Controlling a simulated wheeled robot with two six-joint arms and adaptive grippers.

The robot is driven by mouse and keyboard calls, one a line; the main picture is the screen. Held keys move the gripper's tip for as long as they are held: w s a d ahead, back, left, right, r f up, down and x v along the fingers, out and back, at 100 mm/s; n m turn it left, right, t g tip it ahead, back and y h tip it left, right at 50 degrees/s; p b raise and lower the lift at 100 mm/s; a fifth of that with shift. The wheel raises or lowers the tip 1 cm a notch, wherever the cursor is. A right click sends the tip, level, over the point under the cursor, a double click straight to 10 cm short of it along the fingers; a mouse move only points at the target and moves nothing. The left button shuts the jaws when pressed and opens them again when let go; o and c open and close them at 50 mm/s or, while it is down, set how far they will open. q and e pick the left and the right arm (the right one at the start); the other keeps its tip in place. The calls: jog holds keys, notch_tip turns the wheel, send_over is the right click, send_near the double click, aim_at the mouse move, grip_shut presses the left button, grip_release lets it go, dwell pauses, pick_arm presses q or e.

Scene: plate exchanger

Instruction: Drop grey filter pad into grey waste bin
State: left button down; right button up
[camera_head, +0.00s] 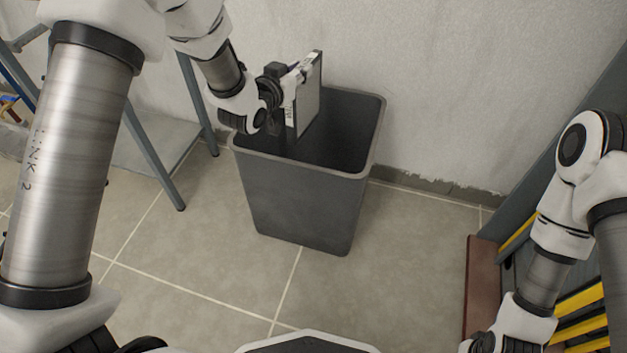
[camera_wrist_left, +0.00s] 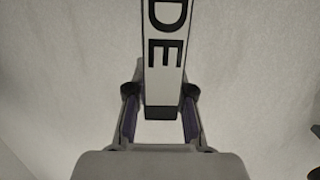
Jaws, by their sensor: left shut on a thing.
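The grey filter pad (camera_head: 307,100) is a flat panel with a light frame, held upright over the mouth of the grey waste bin (camera_head: 305,205). My left gripper (camera_head: 290,84) is shut on the pad near its edge. In the left wrist view the pad's narrow white edge with black letters "DE" (camera_wrist_left: 164,60) stands between the two fingers of the left gripper (camera_wrist_left: 160,112). The bin's opening faces up, and its inside looks dark and empty where visible. In the head view the right arm shows at the right, but its fingertips are out of sight.
A metal-legged shelf or table (camera_head: 160,150) stands left of the bin. A plain wall (camera_head: 480,90) is behind it. At the right is a rack with yellow strips (camera_head: 580,298) and a brown-red edge (camera_head: 481,290). The tiled floor (camera_head: 410,260) in front is clear.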

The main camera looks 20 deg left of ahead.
pick_arm(q)
notch_tip(320, 180, down, 6)
jog(key=b, duration=0.4)
jog(key=shift+r+b, duration=0.2)
jog(key=shift+b, duration=0.1)
jog(key=shift+s+r, duration=0.1)
jog(key=c, duration=0.9)
grip_release()
jog(key=shift+c, duration=0.2)
send_near(299, 91)
jog(key=shift+a+f, duration=0.55)
jog(key=shift+f, duration=0.05)
jog(key=shift+f, duration=0.15)
